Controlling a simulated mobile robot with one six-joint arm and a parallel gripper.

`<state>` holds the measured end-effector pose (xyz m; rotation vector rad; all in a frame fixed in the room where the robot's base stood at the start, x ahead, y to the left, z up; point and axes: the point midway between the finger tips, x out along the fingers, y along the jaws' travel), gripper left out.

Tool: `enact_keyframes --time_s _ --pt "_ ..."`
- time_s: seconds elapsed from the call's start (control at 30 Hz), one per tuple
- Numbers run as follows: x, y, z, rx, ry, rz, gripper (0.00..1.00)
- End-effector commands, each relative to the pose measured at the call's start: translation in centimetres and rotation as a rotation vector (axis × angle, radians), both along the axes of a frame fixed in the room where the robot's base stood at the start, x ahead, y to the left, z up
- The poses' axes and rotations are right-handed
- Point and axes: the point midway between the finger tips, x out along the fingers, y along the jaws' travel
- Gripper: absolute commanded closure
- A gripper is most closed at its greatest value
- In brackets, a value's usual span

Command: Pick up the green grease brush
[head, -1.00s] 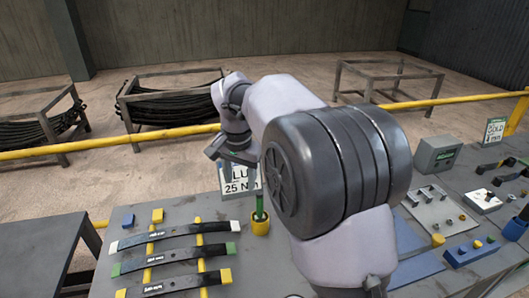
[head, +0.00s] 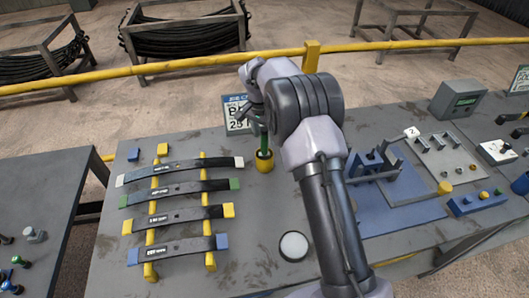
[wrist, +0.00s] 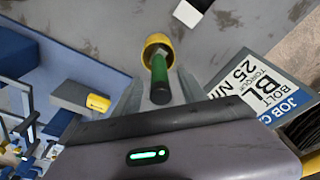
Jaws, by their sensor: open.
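The green grease brush (head: 264,143) stands upright in a small yellow cup (head: 265,163) on the grey bench, right of the leaf springs. In the wrist view the brush (wrist: 159,77) shows its dark handle end toward me, with the yellow cup (wrist: 157,43) beyond it. My gripper (head: 258,117) is open and empty, just above the cup at the brush's upper end. In the wrist view the gripper's fingers (wrist: 160,92) lie on either side of the handle, apart from it as far as I can see. The brush's lower end is hidden in the cup.
A job card (head: 236,114) stands close behind the cup. Several leaf springs (head: 180,213) lie on yellow rails to the left. A white round disc (head: 293,246) lies in front. A blue mat (head: 392,200) with fixtures is right of my arm. A yellow rail (head: 180,68) runs behind.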

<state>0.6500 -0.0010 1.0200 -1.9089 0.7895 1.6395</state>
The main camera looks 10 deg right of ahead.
Motion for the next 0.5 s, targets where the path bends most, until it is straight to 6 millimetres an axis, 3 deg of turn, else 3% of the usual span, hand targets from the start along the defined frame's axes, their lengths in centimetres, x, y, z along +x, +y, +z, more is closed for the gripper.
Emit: enact_keyframes --time_s 0.03,0.1,0.3,0.5 --pt "0.0 -0.1 -1.6 0.0 0.004 0.0 0.51" --pt "0.2 -0.2 -2.7 -0.001 0.002 0.0 0.51" --pt "0.2 -0.2 -2.7 0.0 0.001 -0.001 0.51" --pt "0.2 -0.2 -2.7 0.0 0.001 0.0 0.88"
